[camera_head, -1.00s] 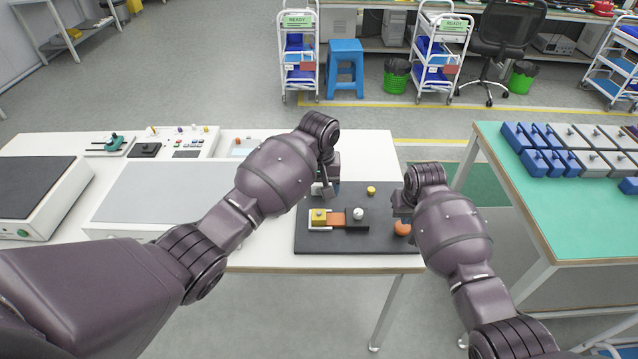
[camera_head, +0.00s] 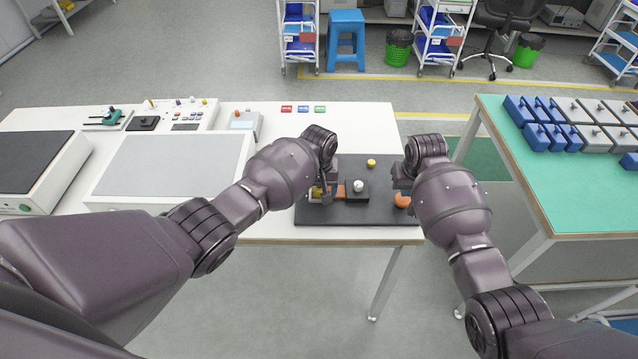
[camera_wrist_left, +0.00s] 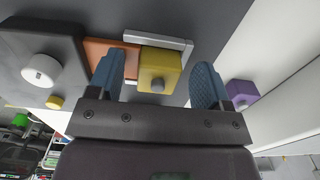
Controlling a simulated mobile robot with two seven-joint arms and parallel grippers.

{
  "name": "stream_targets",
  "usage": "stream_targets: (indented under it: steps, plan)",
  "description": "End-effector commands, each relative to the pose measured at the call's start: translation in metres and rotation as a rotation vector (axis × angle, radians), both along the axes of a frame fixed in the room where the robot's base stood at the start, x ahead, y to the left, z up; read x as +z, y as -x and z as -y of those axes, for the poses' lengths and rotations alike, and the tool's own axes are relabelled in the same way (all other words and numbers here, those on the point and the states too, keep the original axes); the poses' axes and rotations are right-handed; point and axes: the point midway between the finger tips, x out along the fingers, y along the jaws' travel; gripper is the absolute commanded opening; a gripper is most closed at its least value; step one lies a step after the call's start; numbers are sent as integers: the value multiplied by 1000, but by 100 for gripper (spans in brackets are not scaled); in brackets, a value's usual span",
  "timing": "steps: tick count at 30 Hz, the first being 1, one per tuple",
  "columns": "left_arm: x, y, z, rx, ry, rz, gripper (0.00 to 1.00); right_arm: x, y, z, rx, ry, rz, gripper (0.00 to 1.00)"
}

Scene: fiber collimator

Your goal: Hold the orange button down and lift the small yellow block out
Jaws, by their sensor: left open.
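The small yellow block (camera_head: 316,191) sits at the left end of the fixture on the dark board and is partly hidden by my left gripper (camera_head: 325,194) in the head view. In the left wrist view the yellow block (camera_wrist_left: 160,66), with a grey round knob, lies between the two blue fingertips of my open left gripper (camera_wrist_left: 156,75). An orange slide (camera_wrist_left: 105,52) and a white bracket (camera_wrist_left: 165,43) are beside it. The orange button (camera_head: 402,201) is at the right of the board. My right gripper (camera_head: 401,188) is at it; its fingers are mostly hidden and contact is unclear.
A black block with a white knob (camera_head: 358,186) stands right of the slide. A small yellow round piece (camera_head: 371,163) is at the board's back. A large grey-topped panel (camera_head: 170,165) lies to the left. A purple piece (camera_wrist_left: 242,90) shows beyond the fingers.

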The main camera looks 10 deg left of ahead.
Motion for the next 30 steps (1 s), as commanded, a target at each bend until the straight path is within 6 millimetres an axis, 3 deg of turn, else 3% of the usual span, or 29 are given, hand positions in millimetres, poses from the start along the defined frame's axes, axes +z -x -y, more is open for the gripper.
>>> stream_targets:
  steps: [6, 17, 30]
  plan:
    - [0, 0, 0, 0, 1, 0, 71, 0, 0, 0, 0, 0, 0, 0]
    - [0, 0, 0, 0, 1, 0, 18, 0, 0, 0, 0, 0, 0, 0]
    - [0, 0, 0, 0, 1, 0, 17, -7, 0, 0, 0, 0, 0, 0]
